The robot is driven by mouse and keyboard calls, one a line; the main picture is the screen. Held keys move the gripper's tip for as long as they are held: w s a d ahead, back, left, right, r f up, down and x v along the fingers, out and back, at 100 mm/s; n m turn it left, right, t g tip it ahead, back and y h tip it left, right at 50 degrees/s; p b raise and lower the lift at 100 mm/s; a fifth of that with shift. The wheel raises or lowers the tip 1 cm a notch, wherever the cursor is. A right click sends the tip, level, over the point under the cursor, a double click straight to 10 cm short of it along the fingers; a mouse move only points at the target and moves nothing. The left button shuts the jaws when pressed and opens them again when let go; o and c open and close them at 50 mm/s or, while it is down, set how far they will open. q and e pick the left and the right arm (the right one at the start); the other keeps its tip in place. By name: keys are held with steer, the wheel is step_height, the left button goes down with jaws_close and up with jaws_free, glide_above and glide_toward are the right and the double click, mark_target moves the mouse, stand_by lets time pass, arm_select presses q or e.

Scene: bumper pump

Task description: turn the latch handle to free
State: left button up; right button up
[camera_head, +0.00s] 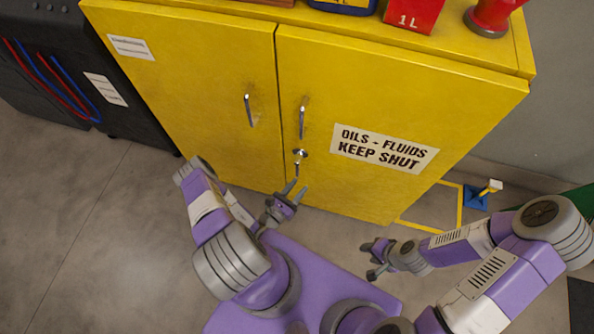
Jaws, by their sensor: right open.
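The latch handle (298,164) is a small metal lever on a round plate, on the right door of the yellow cabinet (390,100). It sits below that door's pull and hangs roughly straight down. My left gripper (294,189) is just below the latch handle, its fingers pointing up at it. The fingers are apart with nothing visible between them, and the gripper looks clear of the handle. My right gripper (370,260) is open and empty, low in front of the cabinet and to the right.
Vertical pulls (248,110) and (302,122) stick out from the shut doors. A red container (412,14) and other items stand on top. A dark unit (75,70) with red and blue cables is at left. A blue floor object (475,198) is at right.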

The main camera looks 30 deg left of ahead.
mark_target(297, 171)
arm_select(q)
steer(key=w+a+y, duration=0.1)
steer(key=w, duration=0.1)
steer(key=w+a+n+y+b, duration=0.1)
steer(key=w, duration=0.1)
steer(key=w+a+f+y, duration=0.1)
steer(key=w, duration=0.1)
steer(key=shift+w+a+f+n+b, duration=0.1)
steer(key=shift+w+a+n+b, duration=0.2)
steer(key=shift+w+a+b, duration=0.1)
jaws_close()
